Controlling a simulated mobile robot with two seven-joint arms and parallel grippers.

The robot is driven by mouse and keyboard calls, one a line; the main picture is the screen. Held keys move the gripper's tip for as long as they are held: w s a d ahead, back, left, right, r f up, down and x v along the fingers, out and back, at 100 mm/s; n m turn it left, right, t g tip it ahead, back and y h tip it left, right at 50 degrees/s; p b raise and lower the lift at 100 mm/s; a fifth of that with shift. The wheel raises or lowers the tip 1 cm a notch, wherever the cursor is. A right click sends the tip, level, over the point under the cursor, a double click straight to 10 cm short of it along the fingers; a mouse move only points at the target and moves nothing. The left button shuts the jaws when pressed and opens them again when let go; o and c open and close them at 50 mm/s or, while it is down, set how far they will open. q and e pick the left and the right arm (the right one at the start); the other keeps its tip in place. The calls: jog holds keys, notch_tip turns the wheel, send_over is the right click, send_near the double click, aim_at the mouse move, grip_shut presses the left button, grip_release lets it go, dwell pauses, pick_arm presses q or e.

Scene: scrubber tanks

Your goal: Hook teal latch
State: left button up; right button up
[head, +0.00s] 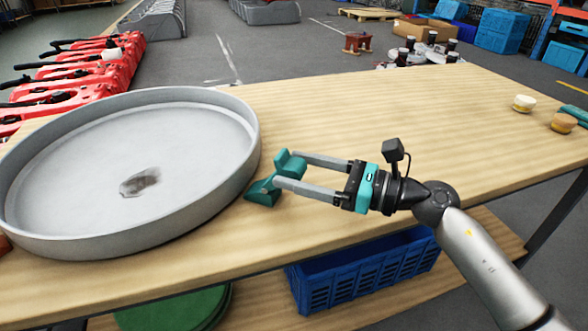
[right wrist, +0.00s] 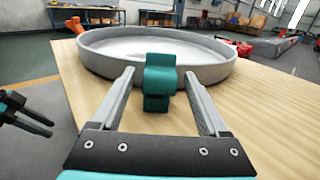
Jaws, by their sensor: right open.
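The teal latch (head: 263,192) stands on the tabletop against the right side of the round grey tank lid (head: 95,242). My right gripper (head: 280,170) comes in from the right, open, with its two grey fingers on either side of the latch's upper part. In the right wrist view the latch (right wrist: 159,82) is upright between the fingertips (right wrist: 160,75), with a gap on each side, in front of the rim of the round grey piece (right wrist: 207,66). What seems to be my left gripper (right wrist: 25,115) shows dark at the left edge there, its jaws unclear.
The wooden table (head: 400,125) is clear behind and to the right of my right gripper. Small round pieces (head: 523,103) lie at its far right. A blue crate (head: 365,272) and a green disc (head: 175,310) are on the shelf below. Red machines (head: 75,80) stand behind left.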

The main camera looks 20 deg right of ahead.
jog(key=shift+w+a, duration=0.3)
jog(key=shift+a, duration=0.15)
grip_shut()
dwell(0.5)
dwell(0.7)
